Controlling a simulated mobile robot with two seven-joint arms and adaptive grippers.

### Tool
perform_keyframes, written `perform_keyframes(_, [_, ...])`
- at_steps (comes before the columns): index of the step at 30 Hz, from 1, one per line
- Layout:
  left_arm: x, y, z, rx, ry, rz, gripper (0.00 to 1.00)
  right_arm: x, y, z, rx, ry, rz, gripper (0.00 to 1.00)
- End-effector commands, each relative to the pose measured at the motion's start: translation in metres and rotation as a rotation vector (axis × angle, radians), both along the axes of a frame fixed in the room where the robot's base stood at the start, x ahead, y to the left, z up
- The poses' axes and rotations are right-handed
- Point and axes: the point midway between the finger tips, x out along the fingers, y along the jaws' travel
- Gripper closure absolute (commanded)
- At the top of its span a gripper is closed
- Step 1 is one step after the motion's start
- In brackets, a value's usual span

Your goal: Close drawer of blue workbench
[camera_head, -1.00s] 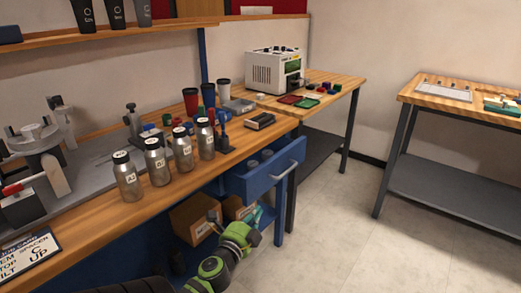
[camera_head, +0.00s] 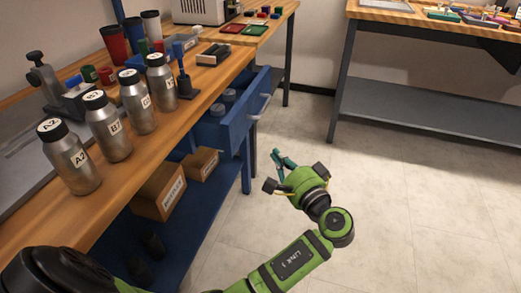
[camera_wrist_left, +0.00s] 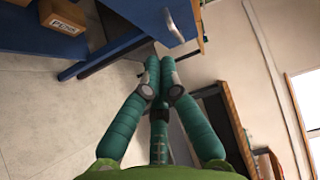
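The blue workbench (camera_head: 190,97) has a wooden top. Its blue drawer (camera_head: 238,122) is pulled partly out, with grey round items inside and a pale bar handle (camera_head: 262,106) on its front. My left gripper (camera_head: 281,158) has teal fingers and is in front of and below the drawer, apart from it, over the floor. In the left wrist view its fingertips (camera_wrist_left: 160,65) are drawn together with nothing between them. The drawer's handle (camera_wrist_left: 174,24) shows just beyond the fingertips there. My right gripper is out of view.
Several labelled metal bottles (camera_head: 111,128) stand along the workbench top. Cardboard boxes (camera_head: 160,190) sit on the blue lower shelf (camera_head: 200,215). Another table (camera_head: 400,100) with a grey shelf stands at the back right. The floor (camera_head: 400,180) between is clear.

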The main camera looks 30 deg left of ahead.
Motion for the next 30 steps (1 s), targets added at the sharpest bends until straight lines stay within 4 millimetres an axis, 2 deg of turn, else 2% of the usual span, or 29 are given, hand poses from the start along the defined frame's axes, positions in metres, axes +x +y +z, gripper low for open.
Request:
perform_keyframes(12, [0.045, 0.076, 0.000, 0.003, -0.003, 0.003, 1.00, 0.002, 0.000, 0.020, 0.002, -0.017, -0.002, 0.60])
perform_keyframes(16, [0.038, 0.095, 0.000, 0.002, 0.000, 0.001, 1.00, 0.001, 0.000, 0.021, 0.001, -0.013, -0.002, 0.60])
perform_keyframes(21, [0.035, 0.109, 0.000, 0.000, 0.000, 0.000, 1.00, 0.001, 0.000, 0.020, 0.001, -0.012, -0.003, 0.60])
perform_keyframes(30, [0.034, 0.111, 0.000, -0.001, 0.001, -0.001, 1.00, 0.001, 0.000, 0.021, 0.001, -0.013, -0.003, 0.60])
